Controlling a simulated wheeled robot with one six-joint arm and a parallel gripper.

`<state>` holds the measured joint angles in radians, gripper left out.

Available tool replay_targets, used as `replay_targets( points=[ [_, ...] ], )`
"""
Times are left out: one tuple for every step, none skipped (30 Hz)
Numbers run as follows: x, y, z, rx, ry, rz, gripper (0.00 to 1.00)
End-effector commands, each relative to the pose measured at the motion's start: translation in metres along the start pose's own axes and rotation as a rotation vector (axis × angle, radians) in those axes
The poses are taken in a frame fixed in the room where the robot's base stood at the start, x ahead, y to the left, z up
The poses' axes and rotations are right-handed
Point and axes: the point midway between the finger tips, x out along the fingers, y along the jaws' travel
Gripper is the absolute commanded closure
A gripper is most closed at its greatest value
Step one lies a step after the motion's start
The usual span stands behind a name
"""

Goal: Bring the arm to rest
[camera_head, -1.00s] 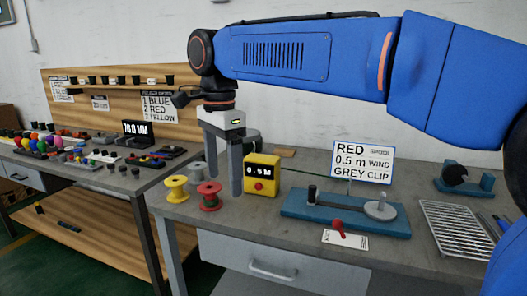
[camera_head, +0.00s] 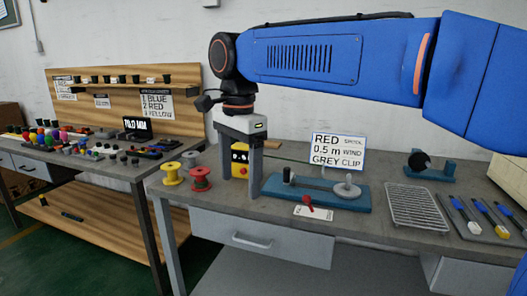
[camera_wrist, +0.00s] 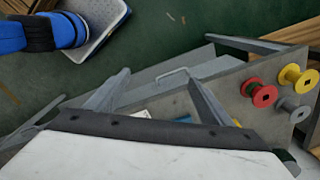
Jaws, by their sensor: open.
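My gripper (camera_head: 241,190) hangs below the blue arm with its two grey fingers pointing down, open and empty. In the head view it appears in front of the yellow box (camera_head: 236,170), partly covering it, just right of the spools. In the wrist view the two fingers (camera_wrist: 155,95) are spread apart with nothing between them. Below them are the bench front with its drawer handle (camera_wrist: 173,76) and the green floor. My arm is raised and stretches across the view from the right.
Yellow (camera_head: 171,181), red (camera_head: 200,186) and grey spools stand on the bench. A blue fixture (camera_head: 340,202) with a red clip-like part before it, a sign (camera_head: 338,152), a wire rack (camera_head: 417,206) and several tools lie rightward. Another bench (camera_head: 95,170) stands left. Floor before the benches looks clear.

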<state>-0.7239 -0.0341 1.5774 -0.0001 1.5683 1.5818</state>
Motion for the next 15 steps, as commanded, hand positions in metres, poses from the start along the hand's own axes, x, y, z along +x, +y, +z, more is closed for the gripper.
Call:
replay_targets(
  points=[
    [0.001,0.006,-0.007,-0.009,0.001,-0.006,0.25],
    [0.002,0.01,-0.011,-0.017,0.001,-0.009,0.25],
    [0.003,0.014,-0.016,-0.03,0.001,-0.015,0.25],
    [0.004,0.018,-0.02,-0.038,0.002,-0.019,0.25],
    [0.005,0.022,-0.024,-0.048,0.003,-0.024,0.25],
    [0.006,0.027,-0.029,-0.062,0.004,-0.03,0.25],
    [0.008,0.032,-0.034,-0.073,0.006,-0.034,0.25],
    [0.009,0.037,-0.039,-0.085,0.007,-0.041,0.25],
    [0.011,0.044,-0.046,-0.103,0.01,-0.048,0.25],
    [0.013,0.051,-0.052,-0.117,0.012,-0.054,0.25],
    [0.015,0.058,-0.057,-0.132,0.015,-0.062,0.25],
    [0.019,0.069,-0.066,-0.155,0.02,-0.071,0.25],
    [0.022,0.077,-0.072,-0.175,0.024,-0.08,0.25],
    [0.025,0.086,-0.079,-0.195,0.03,-0.089,0.25],
    [0.03,0.099,-0.088,-0.224,0.038,-0.1,0.25]
  ],
)
